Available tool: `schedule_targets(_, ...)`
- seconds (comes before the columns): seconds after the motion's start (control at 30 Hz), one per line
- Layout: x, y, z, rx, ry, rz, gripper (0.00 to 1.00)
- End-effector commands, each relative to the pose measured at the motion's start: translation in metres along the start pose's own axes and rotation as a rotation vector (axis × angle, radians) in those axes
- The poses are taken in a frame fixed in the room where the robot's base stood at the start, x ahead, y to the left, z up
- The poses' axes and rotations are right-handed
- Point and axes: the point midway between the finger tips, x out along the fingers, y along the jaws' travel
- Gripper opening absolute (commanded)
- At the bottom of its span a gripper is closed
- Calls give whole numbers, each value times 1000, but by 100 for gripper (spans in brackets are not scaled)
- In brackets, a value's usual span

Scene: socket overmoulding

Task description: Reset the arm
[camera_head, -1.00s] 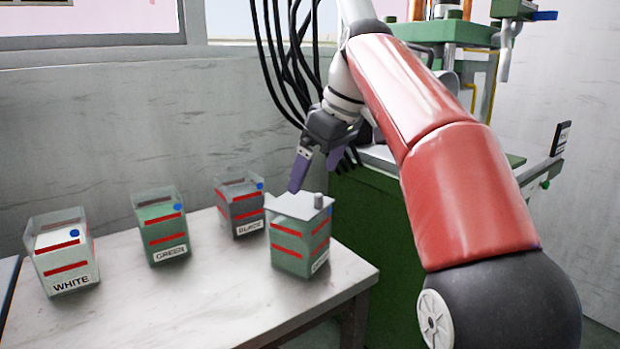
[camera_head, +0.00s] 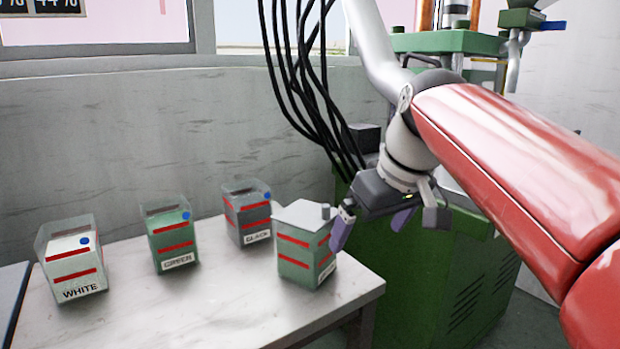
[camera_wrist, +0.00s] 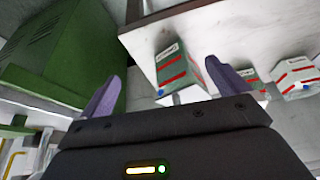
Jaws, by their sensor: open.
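My gripper (camera_head: 372,230) is in the head view, just right of the lidded box at the table's right end. Its two purple fingers are apart with nothing between them. In the wrist view my gripper (camera_wrist: 168,92) also shows its fingers spread and empty. The red and grey arm reaches in from the right in the head view.
A green machine (camera_head: 440,270) stands behind the gripper. Black cables (camera_head: 305,90) hang behind.

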Motion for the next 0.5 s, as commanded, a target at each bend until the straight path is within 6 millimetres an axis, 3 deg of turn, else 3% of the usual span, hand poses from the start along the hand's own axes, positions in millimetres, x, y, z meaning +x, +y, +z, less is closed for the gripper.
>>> schedule_targets(0.03, 6, -2, 26, 55, 4, 24, 100)
schedule_targets(0.3, 62, -13, 148, 316, 45, 159, 100)
schedule_targets(0.5, 100, -21, 210, 426, 73, 219, 100)
